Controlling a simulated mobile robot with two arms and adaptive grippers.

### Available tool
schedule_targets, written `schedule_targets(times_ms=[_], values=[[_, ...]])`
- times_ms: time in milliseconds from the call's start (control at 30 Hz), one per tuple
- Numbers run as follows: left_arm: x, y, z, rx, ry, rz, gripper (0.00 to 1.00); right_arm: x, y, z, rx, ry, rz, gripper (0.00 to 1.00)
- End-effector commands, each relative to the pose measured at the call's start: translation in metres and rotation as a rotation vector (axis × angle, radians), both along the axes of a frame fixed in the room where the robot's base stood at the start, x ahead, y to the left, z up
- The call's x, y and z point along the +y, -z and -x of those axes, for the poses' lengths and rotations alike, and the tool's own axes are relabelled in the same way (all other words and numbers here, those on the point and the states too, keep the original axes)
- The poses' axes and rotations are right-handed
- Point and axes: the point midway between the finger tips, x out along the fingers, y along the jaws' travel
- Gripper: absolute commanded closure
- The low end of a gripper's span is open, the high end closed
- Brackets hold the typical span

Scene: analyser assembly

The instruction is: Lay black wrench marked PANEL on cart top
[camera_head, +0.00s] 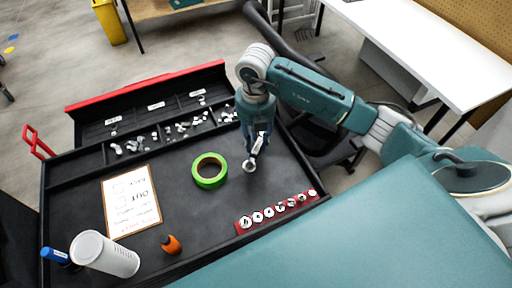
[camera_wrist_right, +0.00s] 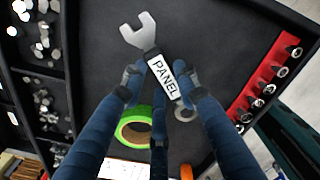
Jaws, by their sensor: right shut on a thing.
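The wrench marked PANEL (camera_wrist_right: 163,75) has a grey open jaw, a white label and a ring end with dark parts beside the label. In the head view it shows small (camera_head: 253,153) under my right gripper (camera_head: 258,138). My right gripper also shows in the wrist view (camera_wrist_right: 160,90), its blue fingers shut on the wrench's handle. The wrench is over the black cart top (camera_head: 185,225), right of the green tape roll; I cannot tell whether it touches the surface. My left gripper is not in view.
On the cart are the green tape roll (camera_head: 209,170), a red socket rail (camera_head: 275,211), an orange item (camera_head: 171,244), a white cylinder (camera_head: 105,254), a blue marker (camera_head: 55,256) and a framed sheet (camera_head: 131,202). Bins of small parts (camera_head: 180,127) line the back. Bare top surrounds the tape.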

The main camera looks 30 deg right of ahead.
Motion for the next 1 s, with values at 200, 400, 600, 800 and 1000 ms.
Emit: schedule_targets(times_ms=[200,400,600,800,1000], values=[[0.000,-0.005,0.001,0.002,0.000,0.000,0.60,0.000,0.022,0.001,0.003,-0.001,0.001,0.99],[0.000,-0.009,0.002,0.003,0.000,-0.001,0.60,0.001,0.046,0.000,0.000,-0.002,0.000,0.99],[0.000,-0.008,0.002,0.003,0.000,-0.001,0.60,0.000,0.048,0.000,-0.002,-0.002,-0.001,0.99],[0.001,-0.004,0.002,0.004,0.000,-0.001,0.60,0.000,0.053,-0.001,-0.002,-0.002,-0.001,0.99],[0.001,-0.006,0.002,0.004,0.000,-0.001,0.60,0.000,0.051,0.000,-0.001,-0.002,0.000,0.51]])
